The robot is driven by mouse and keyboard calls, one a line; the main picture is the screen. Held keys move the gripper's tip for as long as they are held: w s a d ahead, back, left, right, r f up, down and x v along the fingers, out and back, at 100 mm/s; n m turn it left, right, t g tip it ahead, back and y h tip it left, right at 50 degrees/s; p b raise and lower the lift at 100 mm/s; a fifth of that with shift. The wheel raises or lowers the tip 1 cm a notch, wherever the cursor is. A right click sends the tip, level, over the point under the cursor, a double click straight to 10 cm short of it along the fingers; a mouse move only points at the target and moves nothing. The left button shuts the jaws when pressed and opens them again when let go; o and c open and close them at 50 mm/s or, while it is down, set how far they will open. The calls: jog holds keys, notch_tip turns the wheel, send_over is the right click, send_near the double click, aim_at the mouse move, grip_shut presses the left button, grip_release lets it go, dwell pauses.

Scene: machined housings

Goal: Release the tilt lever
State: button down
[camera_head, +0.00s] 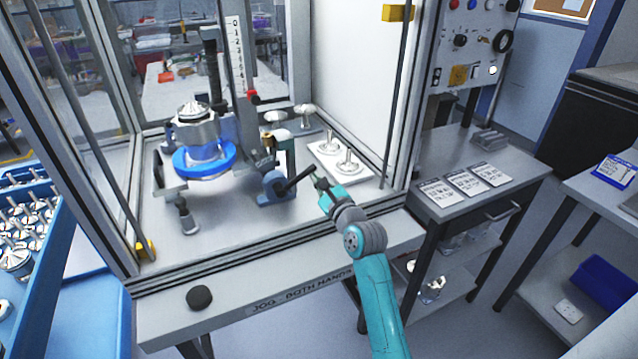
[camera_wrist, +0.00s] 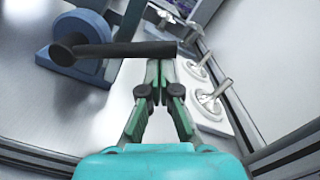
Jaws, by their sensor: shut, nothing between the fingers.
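A black lever, which looks like the tilt lever (camera_head: 296,181), sticks out to the right from a blue pivot block (camera_head: 268,188) inside the machine. In the wrist view the lever (camera_wrist: 125,49) runs across from its round hub on the blue block (camera_wrist: 72,60) to a free end at the right. My gripper (camera_head: 317,178) is shut and empty, just right of the lever's free end. In the wrist view my fingertips (camera_wrist: 160,66) are at the lever near that end. I cannot tell if they touch it.
A blue ring fixture (camera_head: 205,162) holding a metal housing stands left of the lever. A white plate (camera_head: 362,176) with metal parts lies to the right. Frame posts (camera_head: 398,100) and the front sill bound the opening. A round black button (camera_head: 199,297) sits on the front ledge.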

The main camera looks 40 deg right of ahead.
jog(key=w+a+r+n, duration=0.2)
jog(key=a+r+n, duration=0.5)
jog(key=n, duration=0.5)
jog(key=shift+a+n+y, duration=0.2)
jog(key=shift+n+y, duration=0.1)
jog(key=shift+y, duration=0.1)
jog(key=shift+w+a, duration=0.1)
dwell(0.4)
